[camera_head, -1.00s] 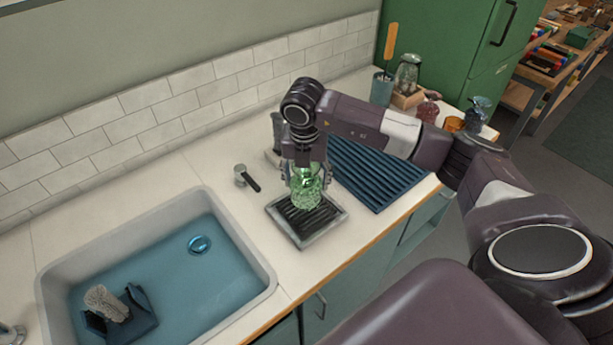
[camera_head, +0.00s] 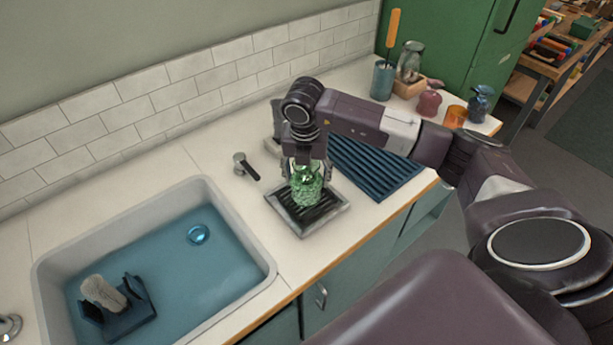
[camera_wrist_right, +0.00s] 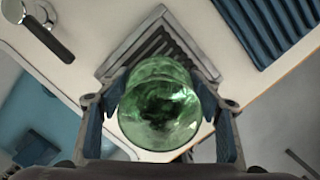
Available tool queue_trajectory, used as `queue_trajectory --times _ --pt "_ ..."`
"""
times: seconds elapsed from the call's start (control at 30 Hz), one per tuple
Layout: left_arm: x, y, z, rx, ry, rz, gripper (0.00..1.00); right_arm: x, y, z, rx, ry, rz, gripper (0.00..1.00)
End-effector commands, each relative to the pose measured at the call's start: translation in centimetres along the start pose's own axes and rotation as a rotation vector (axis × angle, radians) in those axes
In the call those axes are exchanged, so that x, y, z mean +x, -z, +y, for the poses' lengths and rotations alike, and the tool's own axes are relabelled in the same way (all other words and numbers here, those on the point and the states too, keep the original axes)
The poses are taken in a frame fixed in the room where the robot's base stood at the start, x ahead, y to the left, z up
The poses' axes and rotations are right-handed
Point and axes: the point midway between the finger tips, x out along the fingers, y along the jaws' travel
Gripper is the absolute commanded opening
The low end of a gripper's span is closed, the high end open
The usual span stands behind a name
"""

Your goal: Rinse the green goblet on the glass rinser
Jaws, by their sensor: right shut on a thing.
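The green goblet (camera_head: 306,187) is textured glass and sits over the glass rinser (camera_head: 333,217), a square metal tray with dark slats. My right gripper (camera_head: 305,176) is shut on the goblet from above, with a finger on each side. In the right wrist view the goblet (camera_wrist_right: 160,108) is between the two fingers of the right gripper (camera_wrist_right: 160,115), and the rinser's slats (camera_wrist_right: 165,45) show behind it. Whether the goblet touches the slats cannot be told. My left gripper is not in view.
A blue ribbed mat (camera_head: 375,170) lies to the right. A red vessel (camera_head: 429,103) and an orange cup (camera_head: 456,116) stand at the far right.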

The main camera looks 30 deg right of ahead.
Motion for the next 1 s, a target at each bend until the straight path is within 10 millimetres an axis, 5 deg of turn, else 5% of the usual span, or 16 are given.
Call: queue_trajectory --times 1.0 --pt "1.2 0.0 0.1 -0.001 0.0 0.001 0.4 1.5 0.3 0.0 0.0 0.0 0.002 0.36"
